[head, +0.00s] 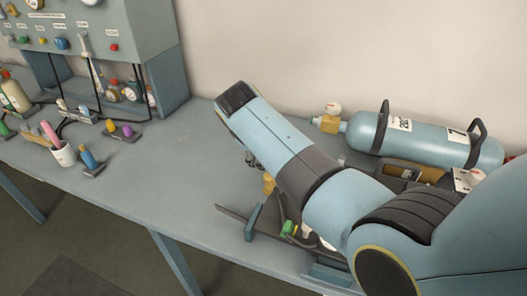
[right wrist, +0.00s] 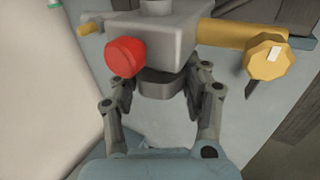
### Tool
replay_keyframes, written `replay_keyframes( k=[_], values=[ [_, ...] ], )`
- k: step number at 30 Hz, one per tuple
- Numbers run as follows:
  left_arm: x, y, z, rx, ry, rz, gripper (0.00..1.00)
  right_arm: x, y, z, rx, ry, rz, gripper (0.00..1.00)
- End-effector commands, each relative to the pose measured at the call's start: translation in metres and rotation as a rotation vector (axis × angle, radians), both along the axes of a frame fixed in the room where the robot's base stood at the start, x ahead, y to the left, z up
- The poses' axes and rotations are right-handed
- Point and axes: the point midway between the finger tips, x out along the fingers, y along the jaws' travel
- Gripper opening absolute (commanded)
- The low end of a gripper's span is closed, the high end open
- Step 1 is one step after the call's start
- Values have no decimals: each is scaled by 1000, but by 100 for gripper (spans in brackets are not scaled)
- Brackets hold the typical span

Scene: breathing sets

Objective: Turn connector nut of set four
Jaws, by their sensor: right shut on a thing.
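In the right wrist view, a grey valve block (right wrist: 165,35) carries a red knob (right wrist: 124,57) and a brass pipe (right wrist: 235,35) ending in a brass cap (right wrist: 268,60). Below the block is a round dark grey connector nut (right wrist: 162,84). My right gripper (right wrist: 158,92) has its two fingers on either side of this nut and is shut on it. In the head view my right arm covers most of this set; brass (head: 268,183) and green (head: 288,228) parts show beside the arm. The set's number is not readable. My left gripper is out of view.
A blue cylinder (head: 440,136) with black handles lies at the back right. A grey gauge panel (head: 100,30) stands at the left, with small bottles, a white cup (head: 63,154) and coloured pieces before it. The middle of the blue-grey table (head: 170,190) is clear.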

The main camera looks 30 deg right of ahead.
Motion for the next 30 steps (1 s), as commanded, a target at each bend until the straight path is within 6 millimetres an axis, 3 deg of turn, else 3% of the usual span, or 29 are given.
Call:
replay_keyframes(
  k=[2, 3, 9, 19, 30],
  values=[
    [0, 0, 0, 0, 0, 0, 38, 0, 0, 0, 0, 0, 0, 15],
    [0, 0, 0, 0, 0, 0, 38, 0, 0, 0, 0, 0, 0, 48],
    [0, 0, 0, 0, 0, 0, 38, 0, 0, 0, 1, 1, 0, 71],
    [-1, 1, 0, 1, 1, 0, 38, 0, 0, 6, 1, 1, 0, 71],
    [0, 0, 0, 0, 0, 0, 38, 1, 0, 76, 2, -4, 0, 71]
  ],
)
